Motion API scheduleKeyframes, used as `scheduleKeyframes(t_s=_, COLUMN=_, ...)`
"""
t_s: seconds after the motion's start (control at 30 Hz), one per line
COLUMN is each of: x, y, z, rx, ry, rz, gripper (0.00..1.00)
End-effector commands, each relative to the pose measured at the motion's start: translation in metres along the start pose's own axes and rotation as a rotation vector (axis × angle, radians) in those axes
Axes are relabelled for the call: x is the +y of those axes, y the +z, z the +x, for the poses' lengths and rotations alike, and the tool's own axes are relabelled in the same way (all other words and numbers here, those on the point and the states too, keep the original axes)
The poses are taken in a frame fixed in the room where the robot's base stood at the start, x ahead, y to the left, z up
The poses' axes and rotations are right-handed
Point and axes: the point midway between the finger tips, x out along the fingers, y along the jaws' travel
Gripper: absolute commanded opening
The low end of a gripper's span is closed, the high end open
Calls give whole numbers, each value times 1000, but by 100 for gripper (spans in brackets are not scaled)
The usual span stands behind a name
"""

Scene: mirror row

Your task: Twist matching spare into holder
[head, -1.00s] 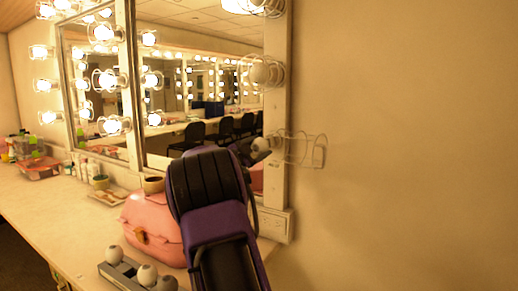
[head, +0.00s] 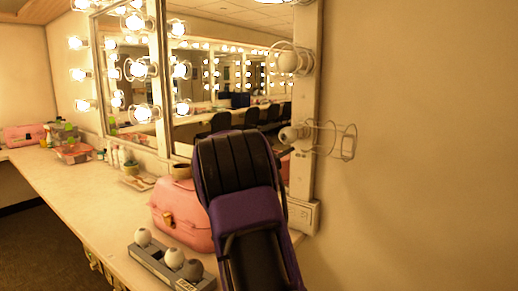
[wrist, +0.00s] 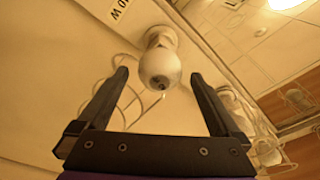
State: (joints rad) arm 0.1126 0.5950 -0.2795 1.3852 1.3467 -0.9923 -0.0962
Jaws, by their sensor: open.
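In the wrist view my gripper (wrist: 159,75) is open, with a round white bulb (wrist: 160,66) between and just beyond its fingertips. The bulb has a dark spot on its face and sits in a holder (wrist: 158,36) on a pale frame; neither finger visibly grips it. In the head view this unlit bulb (head: 289,134) is low on the mirror's right post, beside a wire cage (head: 335,140) that sticks out to the right. My arm hides most of the gripper there. Three spare bulbs, one white (head: 143,237), one greyish white (head: 174,257), one greyer (head: 192,269), stand in a grey rack (head: 150,261) on the counter.
A pink case (head: 181,215) stands on the counter (head: 85,195) behind the rack. Another unlit bulb (head: 288,62) in a cage is higher on the post. Lit bulbs (head: 142,112) line the frame farther left. The wall (head: 430,150) at right is bare.

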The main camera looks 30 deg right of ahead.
Motion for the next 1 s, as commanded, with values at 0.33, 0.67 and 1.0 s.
scheduleKeyframes(t_s=0.33, x=-2, y=0, z=-88, rx=-5, ry=-2, rz=2, gripper=100)
scheduleKeyframes(t_s=0.67, x=-1, y=0, z=-136, rx=-1, ry=0, rz=3, gripper=100)
scheduleKeyframes(t_s=1.0, x=-15, y=-3, z=-142, rx=-6, ry=-35, rz=4, gripper=100)
